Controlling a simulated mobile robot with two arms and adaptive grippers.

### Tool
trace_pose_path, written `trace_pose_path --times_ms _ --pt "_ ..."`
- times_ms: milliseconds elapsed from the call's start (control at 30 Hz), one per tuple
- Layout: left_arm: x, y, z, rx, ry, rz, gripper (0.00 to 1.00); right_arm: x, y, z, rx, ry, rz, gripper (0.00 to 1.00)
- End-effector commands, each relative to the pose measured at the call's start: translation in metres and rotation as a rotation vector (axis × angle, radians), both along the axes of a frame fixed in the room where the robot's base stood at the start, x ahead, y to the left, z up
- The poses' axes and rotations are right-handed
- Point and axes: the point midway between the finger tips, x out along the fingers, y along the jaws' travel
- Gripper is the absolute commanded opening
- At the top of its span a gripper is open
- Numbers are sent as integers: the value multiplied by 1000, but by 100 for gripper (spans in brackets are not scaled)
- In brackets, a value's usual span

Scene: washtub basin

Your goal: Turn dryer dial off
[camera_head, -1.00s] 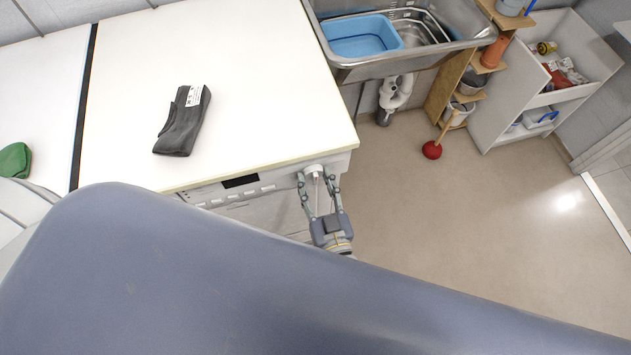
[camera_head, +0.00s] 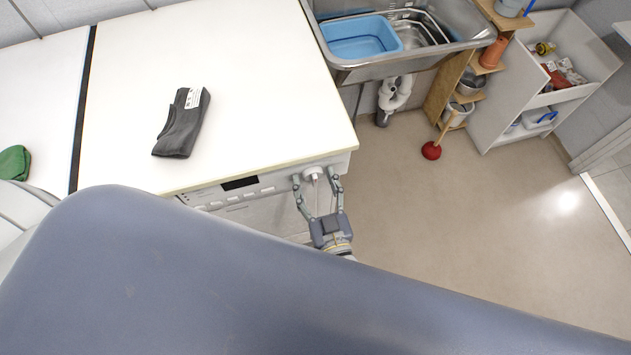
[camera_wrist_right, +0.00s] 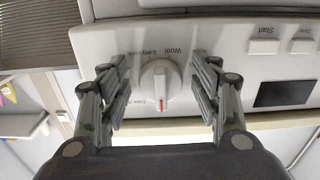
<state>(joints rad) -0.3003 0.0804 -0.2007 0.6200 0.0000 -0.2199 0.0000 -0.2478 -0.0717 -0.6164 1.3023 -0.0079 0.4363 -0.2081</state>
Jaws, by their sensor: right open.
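The dryer dial (camera_wrist_right: 161,87) is a round white knob with a raised grip bar and a red mark, on the white control panel. The wrist view shows it upside down, with the red mark toward the picture's bottom. In the head view the dial (camera_head: 313,173) is at the right end of the dryer's front panel (camera_head: 225,191). My right gripper (camera_head: 316,180) is open, its fingers on either side of the dial. In the right wrist view the fingers (camera_wrist_right: 160,90) stand apart from the knob with gaps on both sides. My left gripper is not in view.
A dark folded cloth (camera_head: 181,124) lies on the white top (camera_head: 262,75). A green cloth (camera_head: 14,163) is at the left. A sink with a blue tub (camera_head: 361,37) and a shelf unit (camera_head: 487,114) stand behind. The floor at the right is clear. My own body covers the foreground.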

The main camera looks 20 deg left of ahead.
Motion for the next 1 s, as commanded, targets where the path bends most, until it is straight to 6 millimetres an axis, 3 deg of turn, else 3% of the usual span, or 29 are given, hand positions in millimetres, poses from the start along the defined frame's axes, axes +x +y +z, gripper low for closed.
trace_pose_path --times_ms 167,700,1000 --pt "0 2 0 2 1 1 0 -9 -6 -3 -3 4 0 58" --pt "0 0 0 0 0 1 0 -91 -61 -1 -1 2 0 58" --pt "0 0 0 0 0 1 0 -99 -67 0 1 -1 0 58"
